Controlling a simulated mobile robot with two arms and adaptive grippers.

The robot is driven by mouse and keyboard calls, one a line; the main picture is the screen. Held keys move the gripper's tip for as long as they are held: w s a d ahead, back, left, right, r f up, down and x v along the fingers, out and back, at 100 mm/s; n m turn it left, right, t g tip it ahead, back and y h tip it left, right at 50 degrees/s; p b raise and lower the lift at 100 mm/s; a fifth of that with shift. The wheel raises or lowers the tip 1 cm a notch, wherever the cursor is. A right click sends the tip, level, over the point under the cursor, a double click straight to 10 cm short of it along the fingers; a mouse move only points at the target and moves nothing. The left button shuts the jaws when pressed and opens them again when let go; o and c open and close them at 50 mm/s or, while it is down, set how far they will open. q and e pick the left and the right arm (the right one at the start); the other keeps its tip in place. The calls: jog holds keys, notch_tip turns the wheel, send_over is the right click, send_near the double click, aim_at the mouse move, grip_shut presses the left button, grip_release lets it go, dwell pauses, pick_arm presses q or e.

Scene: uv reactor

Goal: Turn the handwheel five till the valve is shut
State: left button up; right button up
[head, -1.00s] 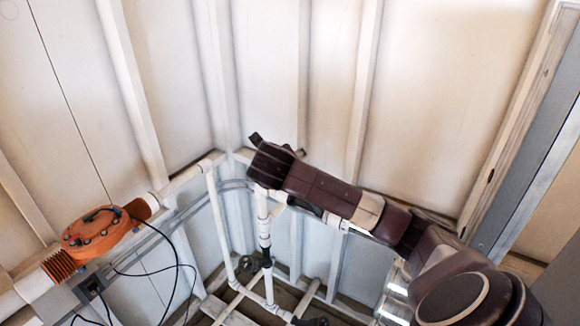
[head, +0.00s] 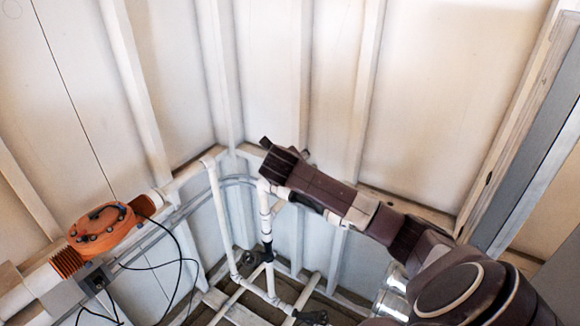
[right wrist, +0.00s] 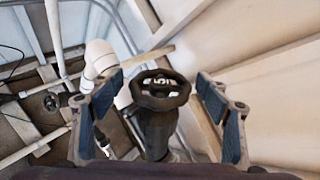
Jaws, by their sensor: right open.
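In the right wrist view a dark handwheel (right wrist: 160,88) with a spoked round rim sits on a thick dark valve body (right wrist: 158,130). My right gripper (right wrist: 157,78) is open, with one blue-grey padded finger on each side of the wheel. Gaps show between both fingers and the rim, and the gripper holds nothing. In the head view my right gripper (head: 284,147) is beside the pipes near the wall corner, and this wheel is hidden there. No number shows on the wheel. My left gripper is not in view.
A second dark handwheel (right wrist: 52,101) shows lower left in the wrist view. White pipes (head: 222,215) run along the corner. An orange reactor unit (head: 100,229) with hanging black cables is at the left. Walls close in behind my right gripper.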

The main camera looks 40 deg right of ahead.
jog(key=c, duration=1.1)
jog(key=shift+c, duration=0.2)
jog(key=shift+h, duration=0.4)
